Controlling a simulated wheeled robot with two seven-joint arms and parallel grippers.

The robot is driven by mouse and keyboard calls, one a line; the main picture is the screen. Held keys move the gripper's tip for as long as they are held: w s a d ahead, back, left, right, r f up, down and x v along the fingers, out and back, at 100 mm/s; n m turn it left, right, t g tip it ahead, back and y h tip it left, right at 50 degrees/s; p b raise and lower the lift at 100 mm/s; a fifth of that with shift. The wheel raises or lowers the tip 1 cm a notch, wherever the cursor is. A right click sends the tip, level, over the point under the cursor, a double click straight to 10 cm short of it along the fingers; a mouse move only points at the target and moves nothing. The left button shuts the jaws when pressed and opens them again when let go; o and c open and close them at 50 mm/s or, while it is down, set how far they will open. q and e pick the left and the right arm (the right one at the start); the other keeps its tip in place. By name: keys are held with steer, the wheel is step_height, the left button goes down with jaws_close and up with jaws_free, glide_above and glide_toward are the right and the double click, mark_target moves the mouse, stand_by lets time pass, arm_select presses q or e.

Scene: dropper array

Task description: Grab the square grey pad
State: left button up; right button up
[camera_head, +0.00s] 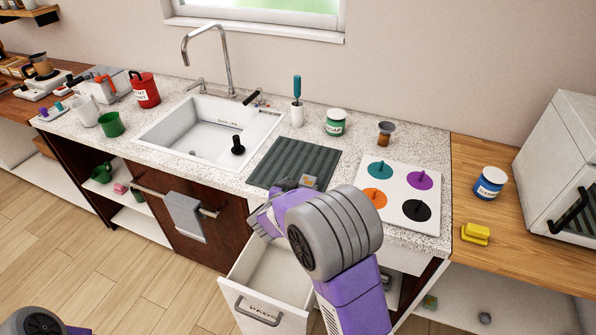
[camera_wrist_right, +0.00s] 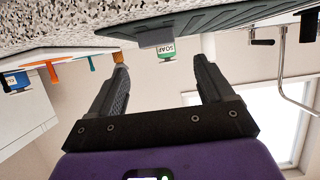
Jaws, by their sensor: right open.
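A small grey piece with a tan-yellow patch (camera_head: 308,182) lies at the front edge of the dark ribbed mat (camera_head: 295,158), partly hidden by my right wrist. In the right wrist view a grey block, likely the square pad (camera_wrist_right: 158,38), shows at the mat's edge ahead of my fingers. My right gripper (camera_wrist_right: 157,80) is open, its two dark fingers apart with nothing between them. In the head view my wrist hides most of it. Only part of my left arm shows at the bottom left; its gripper is out of view.
An open white drawer labelled PADS (camera_head: 235,300) is below the counter, beside my right arm. A white board with coloured round pieces (camera_head: 400,185) lies right of the mat. The sink (camera_head: 180,140) is left. A green-labelled jar (camera_head: 335,124) stands behind the mat.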

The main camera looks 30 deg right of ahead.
mark_target(308, 181)
steer(key=b+x, duration=0.1)
steer(key=x, duration=0.2)
steer(key=f+b+x, duration=0.1)
steer(key=b+x, duration=0.1)
steer(key=x, duration=0.1)
steer(key=shift+s, duration=0.1)
steer(key=shift+w+d+f, duration=0.1)
steer(key=shift+w+d, duration=0.2)
steer(key=shift+d, duration=0.1)
steer(key=c, duration=1)
